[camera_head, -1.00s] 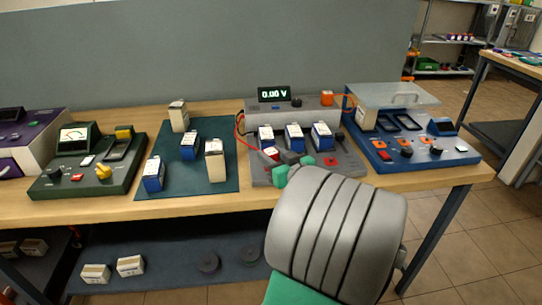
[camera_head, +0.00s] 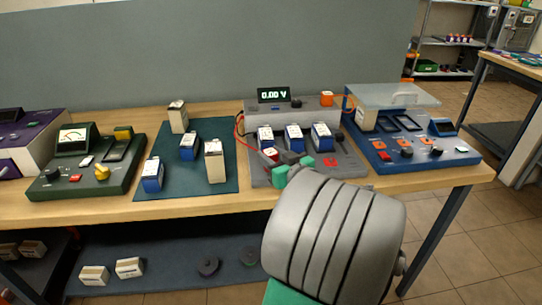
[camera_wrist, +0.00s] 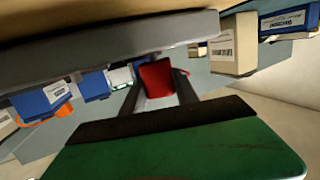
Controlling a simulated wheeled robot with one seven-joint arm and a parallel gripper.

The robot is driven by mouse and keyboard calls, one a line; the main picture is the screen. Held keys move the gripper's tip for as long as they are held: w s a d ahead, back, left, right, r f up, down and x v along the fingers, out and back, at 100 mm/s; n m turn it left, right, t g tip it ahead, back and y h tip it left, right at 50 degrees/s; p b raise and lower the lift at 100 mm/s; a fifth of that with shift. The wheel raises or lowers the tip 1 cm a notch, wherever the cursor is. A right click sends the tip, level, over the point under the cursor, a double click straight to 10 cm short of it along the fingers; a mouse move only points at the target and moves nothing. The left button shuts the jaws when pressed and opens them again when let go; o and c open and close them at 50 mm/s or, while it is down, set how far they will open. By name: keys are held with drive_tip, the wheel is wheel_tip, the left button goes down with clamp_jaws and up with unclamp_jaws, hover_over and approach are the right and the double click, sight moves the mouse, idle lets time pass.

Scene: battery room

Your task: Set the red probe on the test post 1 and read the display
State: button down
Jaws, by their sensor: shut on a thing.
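The tester (camera_head: 350,171) is a grey unit on the bench with a display (camera_head: 273,94) that reads 0.00 V. Three blue-and-white batteries (camera_head: 294,138) stand in a row on it. My gripper (camera_head: 283,158) is at the tester's front left, in front of the left battery. In the wrist view my gripper (camera_wrist: 158,92) is shut on the red probe (camera_wrist: 157,76), which sits between the dark fingers. The probe tip and any contact with a post are hidden. I cannot tell which post is test post 1.
A blue mat (camera_head: 208,182) with loose batteries lies left of the tester. A green meter unit (camera_head: 90,172) stands further left. A blue unit with a clear lid (camera_head: 393,96) stands close on the right. A grey panel (camera_head: 200,50) rises behind the bench.

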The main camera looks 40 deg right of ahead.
drive_tip(key=shift+f+b, duration=0.6)
drive_tip(key=shift+b, duration=0.1)
drive_tip(key=c, duration=1.2)
unclamp_jaws()
drive_tip(key=shift+s, duration=0.1)
drive_tip(key=shift+b+v, duration=0.75)
drive_tip(key=shift+v, duration=4.7)
